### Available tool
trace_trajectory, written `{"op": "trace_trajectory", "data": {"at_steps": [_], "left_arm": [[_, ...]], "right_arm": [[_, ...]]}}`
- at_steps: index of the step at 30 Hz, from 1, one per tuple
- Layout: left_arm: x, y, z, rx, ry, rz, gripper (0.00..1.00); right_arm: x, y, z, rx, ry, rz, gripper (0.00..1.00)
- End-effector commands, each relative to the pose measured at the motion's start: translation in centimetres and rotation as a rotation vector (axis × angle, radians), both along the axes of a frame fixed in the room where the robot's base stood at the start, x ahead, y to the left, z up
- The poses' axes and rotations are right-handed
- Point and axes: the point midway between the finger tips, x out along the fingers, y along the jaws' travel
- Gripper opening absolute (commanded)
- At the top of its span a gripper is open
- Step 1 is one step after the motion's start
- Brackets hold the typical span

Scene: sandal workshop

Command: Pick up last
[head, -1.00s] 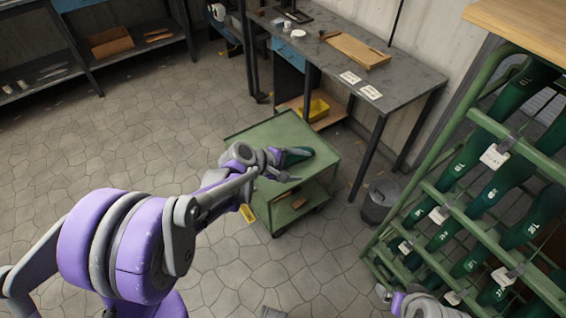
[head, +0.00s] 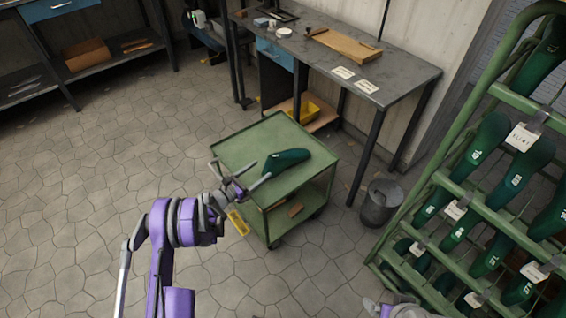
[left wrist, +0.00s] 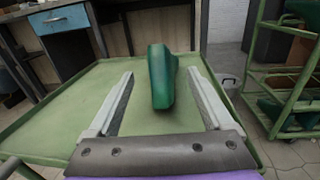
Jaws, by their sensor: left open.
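A dark green shoe last (head: 287,161) lies on the top of the green cart (head: 250,140). In the left wrist view the last (left wrist: 161,78) stands out ahead between my two fingers, with its near end toward me. My left gripper (head: 240,174) is open at the cart's near left side, its fingers pointing toward the last. In the left wrist view the open fingers (left wrist: 162,100) lie on either side of the last's near end, with a gap on each side.
A green rack (head: 455,185) with several green lasts and white tags stands at the right. A grey workbench (head: 400,75) with a wooden board stands behind the cart. A dark bin (head: 380,205) stands between cart and rack.

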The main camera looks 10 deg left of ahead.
Motion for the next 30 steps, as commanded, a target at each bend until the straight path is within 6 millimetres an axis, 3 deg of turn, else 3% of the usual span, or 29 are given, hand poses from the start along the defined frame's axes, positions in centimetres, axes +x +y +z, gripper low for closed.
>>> {"op": "trace_trajectory", "data": {"at_steps": [18,27,30], "left_arm": [[6.2,-4.2,-0.3,0.004,0.0,-0.001,0.84],[6.6,-4.4,-0.2,0.004,0.0,0.0,0.84],[6.6,-4.4,-0.2,0.004,0.0,0.0,0.68]], "right_arm": [[0.1,0.0,-1.0,0.0,0.003,0.0,0.92],[0.1,0.0,-1.0,0.0,0.003,0.0,0.92],[0.1,0.0,-1.0,0.0,0.003,0.0,0.92]]}}
